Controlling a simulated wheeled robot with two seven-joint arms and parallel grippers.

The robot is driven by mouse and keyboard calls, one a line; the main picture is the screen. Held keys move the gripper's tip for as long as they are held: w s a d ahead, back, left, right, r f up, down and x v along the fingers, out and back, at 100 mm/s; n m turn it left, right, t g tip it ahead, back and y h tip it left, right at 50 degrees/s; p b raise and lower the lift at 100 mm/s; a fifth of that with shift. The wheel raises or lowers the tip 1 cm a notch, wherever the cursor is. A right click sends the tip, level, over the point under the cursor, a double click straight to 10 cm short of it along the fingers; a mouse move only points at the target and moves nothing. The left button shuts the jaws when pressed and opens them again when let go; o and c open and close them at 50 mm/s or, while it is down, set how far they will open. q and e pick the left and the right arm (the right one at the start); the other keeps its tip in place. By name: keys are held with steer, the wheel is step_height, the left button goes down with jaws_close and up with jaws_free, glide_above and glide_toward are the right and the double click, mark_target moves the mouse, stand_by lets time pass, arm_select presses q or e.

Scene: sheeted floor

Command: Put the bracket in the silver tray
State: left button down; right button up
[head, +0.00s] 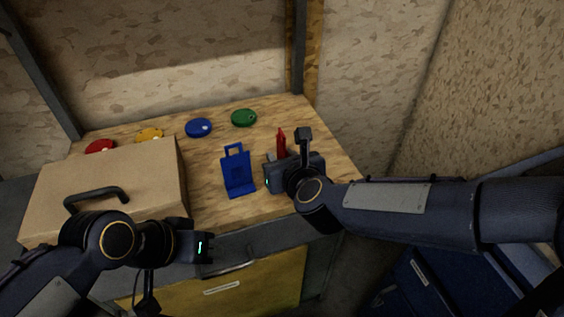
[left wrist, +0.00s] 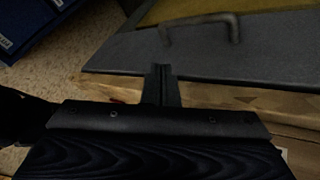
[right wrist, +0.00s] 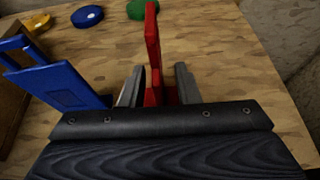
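A blue stand-like piece with a square hole at its top (head: 237,172) stands on the wooden worktop; it also shows at the left of the right wrist view (right wrist: 62,84). An upright red piece (head: 281,143) stands beside it. I cannot tell which of these is the bracket. My right gripper (right wrist: 158,85) is open, its fingers on either side of the red piece, with slight gaps visible. My left gripper (left wrist: 162,72) is shut and empty, in front of the worktop; it is at lower left in the head view (head: 208,247). I see no silver tray.
A tan box with a dark handle (head: 140,165) covers the left of the worktop (head: 210,208). Red (head: 100,146), yellow (head: 149,134), blue (head: 198,127) and green (head: 243,117) discs lie along the back. A yellow drawer front (head: 260,280) is below. Walls stand behind and at right.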

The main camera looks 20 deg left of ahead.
jaws_close()
steer(key=shift+r, duration=0.1)
